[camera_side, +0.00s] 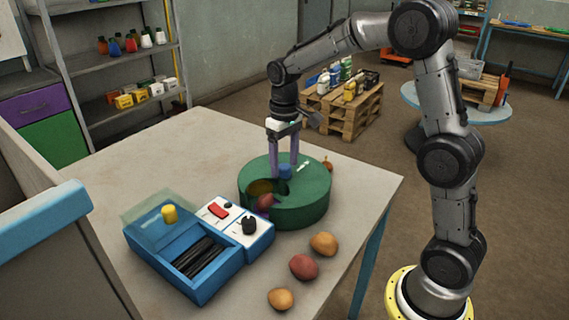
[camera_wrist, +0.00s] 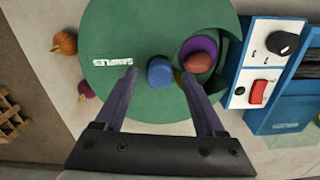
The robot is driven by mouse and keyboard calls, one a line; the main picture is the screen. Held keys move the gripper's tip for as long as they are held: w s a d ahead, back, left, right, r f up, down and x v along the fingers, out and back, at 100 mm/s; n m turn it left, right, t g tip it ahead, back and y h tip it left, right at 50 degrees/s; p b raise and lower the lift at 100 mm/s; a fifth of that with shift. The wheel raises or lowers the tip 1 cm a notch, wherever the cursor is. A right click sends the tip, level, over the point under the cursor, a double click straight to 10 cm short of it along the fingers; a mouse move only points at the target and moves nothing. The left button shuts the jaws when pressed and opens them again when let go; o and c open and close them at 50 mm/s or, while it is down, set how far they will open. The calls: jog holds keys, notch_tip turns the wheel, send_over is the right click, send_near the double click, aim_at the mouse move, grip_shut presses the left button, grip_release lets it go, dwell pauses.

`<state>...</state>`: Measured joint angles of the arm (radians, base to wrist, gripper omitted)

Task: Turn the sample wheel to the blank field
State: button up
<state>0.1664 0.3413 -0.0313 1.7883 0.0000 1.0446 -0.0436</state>
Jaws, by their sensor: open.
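The sample wheel is a green drum (camera_side: 303,209) on the table, with a round green top marked "SAMPLES" in the wrist view (camera_wrist: 125,95). A blue knob (camera_wrist: 160,72) stands at the middle of its top; it also shows in the side view (camera_side: 285,172). A cut-out at the drum's edge shows a purple field (camera_wrist: 201,47) with a reddish-brown lump (camera_wrist: 198,63) on it. No blank field can be made out. My gripper (camera_side: 287,170) is open and points down over the drum, its purple fingers on either side of the knob; contact cannot be told.
A blue box (camera_side: 190,255) with a yellow knob and a white panel (camera_side: 235,222) with a red switch and black dial stand beside the drum. Several onion-like or potato-like lumps (camera_side: 304,267) lie near the table's front right edge. The table's back left is clear.

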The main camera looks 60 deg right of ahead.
jog(key=shift+f, duration=0.45)
grip_shut()
jog(key=shift+r, duration=0.1)
dwell(1.1)
